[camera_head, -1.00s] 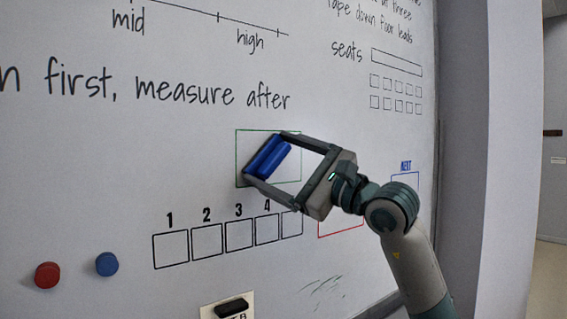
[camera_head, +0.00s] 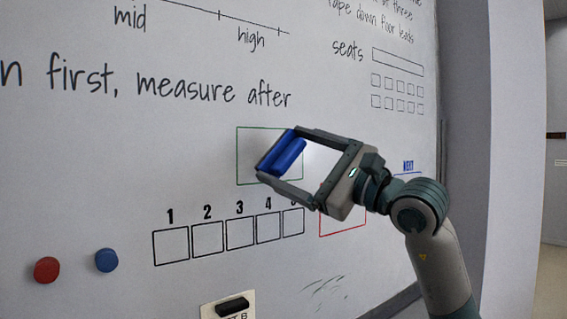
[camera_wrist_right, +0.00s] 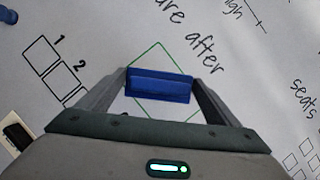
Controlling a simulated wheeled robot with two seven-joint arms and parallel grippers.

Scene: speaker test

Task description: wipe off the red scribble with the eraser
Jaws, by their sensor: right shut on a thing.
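My right gripper (camera_head: 276,154) is shut on a blue eraser (camera_head: 284,157), gripped between its two long fingers. The eraser is in front of the green-outlined box (camera_head: 237,150) on the whiteboard (camera_head: 130,190). I cannot tell whether it touches the board. In the right wrist view the eraser (camera_wrist_right: 160,87) spans the fingertips, with the green outline around and behind it. No red scribble shows in these views; part of the green box is hidden by the eraser and gripper. My left gripper is not in view.
A red magnet (camera_head: 46,270) and a blue magnet (camera_head: 106,260) sit at the lower left. Numbered boxes (camera_head: 208,240) and a red-outlined box (camera_head: 343,219) are below the gripper. A dark object (camera_head: 232,304) is on a white label. Dark strokes (camera_head: 326,287) mark the lower board.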

